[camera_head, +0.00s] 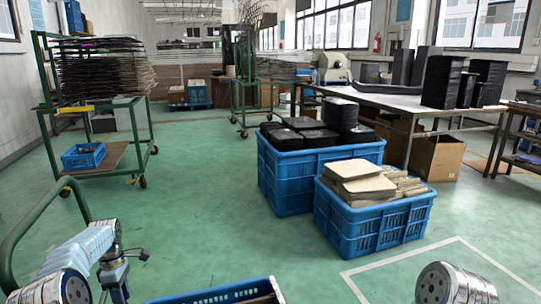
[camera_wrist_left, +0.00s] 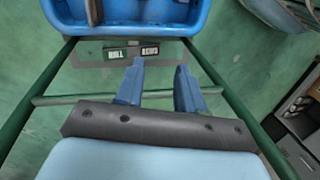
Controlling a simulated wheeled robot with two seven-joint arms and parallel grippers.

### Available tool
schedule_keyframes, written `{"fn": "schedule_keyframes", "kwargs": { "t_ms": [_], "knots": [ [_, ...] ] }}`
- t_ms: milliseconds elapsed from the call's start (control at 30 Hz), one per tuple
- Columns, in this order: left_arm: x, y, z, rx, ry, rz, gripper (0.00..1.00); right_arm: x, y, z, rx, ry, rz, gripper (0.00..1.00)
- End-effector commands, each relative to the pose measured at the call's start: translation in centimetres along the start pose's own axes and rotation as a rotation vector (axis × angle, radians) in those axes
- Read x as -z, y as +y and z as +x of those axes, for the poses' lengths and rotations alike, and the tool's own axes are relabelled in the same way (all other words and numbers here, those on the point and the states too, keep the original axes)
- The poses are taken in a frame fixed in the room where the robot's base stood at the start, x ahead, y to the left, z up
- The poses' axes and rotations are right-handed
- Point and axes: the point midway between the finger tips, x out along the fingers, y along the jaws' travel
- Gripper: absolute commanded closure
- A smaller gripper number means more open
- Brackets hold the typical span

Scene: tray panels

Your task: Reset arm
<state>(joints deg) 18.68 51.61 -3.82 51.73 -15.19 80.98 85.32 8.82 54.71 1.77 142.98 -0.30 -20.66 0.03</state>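My left arm comes in at the lower left of the head view, with the left gripper (camera_head: 118,280) small and partly cut off by the lower edge. In the left wrist view the two blue fingers of this gripper (camera_wrist_left: 160,85) stand apart with nothing between them. Beyond the fingertips are a grey plate (camera_wrist_left: 90,53) with small dark and green labels and a blue crate (camera_wrist_left: 200,22). Of my right arm only a rounded silver link shows at the lower right of the head view; its gripper is out of view.
A blue crate (camera_head: 215,295) is cut off at the bottom centre. Two blue crates, one with black parts (camera_head: 285,180) and one with beige panels (camera_head: 365,230), stand on the green floor. A green cart (camera_head: 135,125) stands left, a long table (camera_head: 400,101) right. Green bars (camera_wrist_left: 110,97) cross beneath the gripper.

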Motion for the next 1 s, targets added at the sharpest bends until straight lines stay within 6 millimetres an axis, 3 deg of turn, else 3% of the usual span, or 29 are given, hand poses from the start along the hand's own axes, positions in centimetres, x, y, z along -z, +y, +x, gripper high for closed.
{"fn": "schedule_keyframes", "kwargs": {
  "t_ms": [267, 433, 567, 700, 800, 1000],
  "knots": [
    [-3.0, -0.1, 6.0, -0.019, -0.042, 0.211, 0.62, -0.1, 0.0, 0.0, 0.000, -0.001, 0.000, 0.57],
    [-6.3, -1.4, 11.8, -0.048, -0.087, 0.413, 0.62, -0.1, 0.0, 0.0, 0.000, -0.001, 0.000, 0.57],
    [-9.9, -4.1, 17.3, -0.084, -0.133, 0.613, 0.62, -0.1, 0.0, 0.0, 0.000, -0.001, 0.000, 0.57],
    [-15.0, -10.7, 24.4, -0.152, -0.189, 0.895, 0.62, -0.1, 0.0, 0.0, 0.000, -0.001, 0.000, 0.57],
    [-17.6, -15.9, 27.4, -0.204, -0.204, 1.066, 0.62, -0.1, 0.0, 0.0, 0.000, -0.001, 0.000, 0.57],
    [-20.5, -25.8, 30.0, -0.277, -0.196, 1.330, 0.62, -0.1, 0.0, 0.0, 0.000, -0.001, 0.000, 0.57]
  ]
}}
